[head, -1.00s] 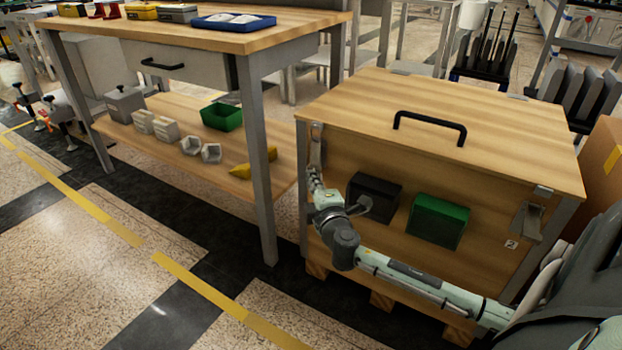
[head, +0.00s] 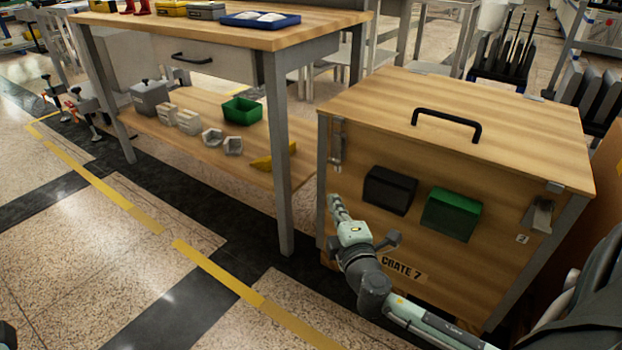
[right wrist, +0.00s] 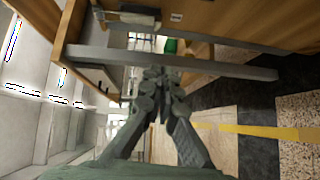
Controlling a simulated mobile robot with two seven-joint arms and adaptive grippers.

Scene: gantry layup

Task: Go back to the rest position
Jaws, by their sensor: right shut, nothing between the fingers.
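My right gripper (head: 336,204) is shut and empty, in front of the lower left part of the wooden crate (head: 490,255), below its left latch (head: 337,148). A gap shows between the fingertips and the latch; I cannot tell how far they stand from the crate face. In the right wrist view, the gripper's fingers (right wrist: 158,76) come together at the tips with nothing between them.
The crate bears a black bin (head: 390,190), a green bin (head: 451,214), a right latch (head: 539,214) and a lid handle (head: 446,124). A workbench (head: 279,170) stands to its left. Open floor (head: 110,235) lies at the front left.

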